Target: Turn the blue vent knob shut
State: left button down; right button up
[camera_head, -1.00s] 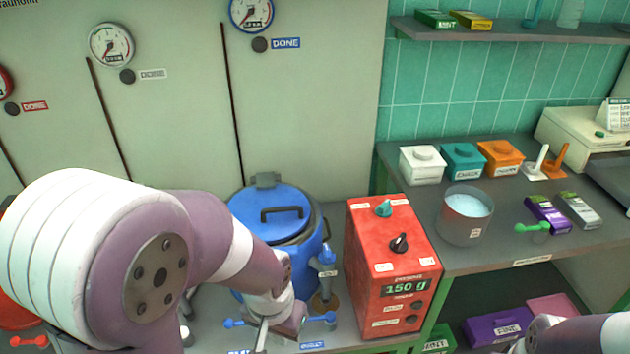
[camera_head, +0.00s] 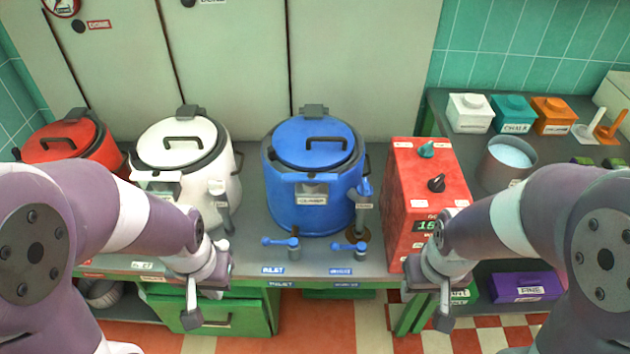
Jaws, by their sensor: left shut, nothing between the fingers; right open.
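The blue kettle (camera_head: 300,205) stands on the counter with its lid on. A blue knob-like fitting (camera_head: 364,187) with a small, unreadable label rises at its right side; I cannot tell how far it is turned. Two blue levers, the left one (camera_head: 281,241) and the right one (camera_head: 349,246), stand in front of the kettle, their handles pointing left and right. My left gripper (camera_head: 191,316) is shut and empty, in front of the counter below the white kettle. My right gripper (camera_head: 444,318) is open and empty, in front of the red box. Both are apart from the blue fittings.
The white kettle (camera_head: 175,145) and red kettle (camera_head: 70,140) stand to the left. The red box (camera_head: 404,165) with dials stands close right of the blue kettle. A grey pot (camera_head: 488,168) is on the right counter. The space before the blue levers is clear.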

aim_at(365, 190)
jog(key=i+l+z, duration=0.25)
jog(key=i, duration=0.25)
jog(key=i+l+z, duration=0.15)
jog(key=i+z, duration=0.15)
jog(key=i, duration=0.2)
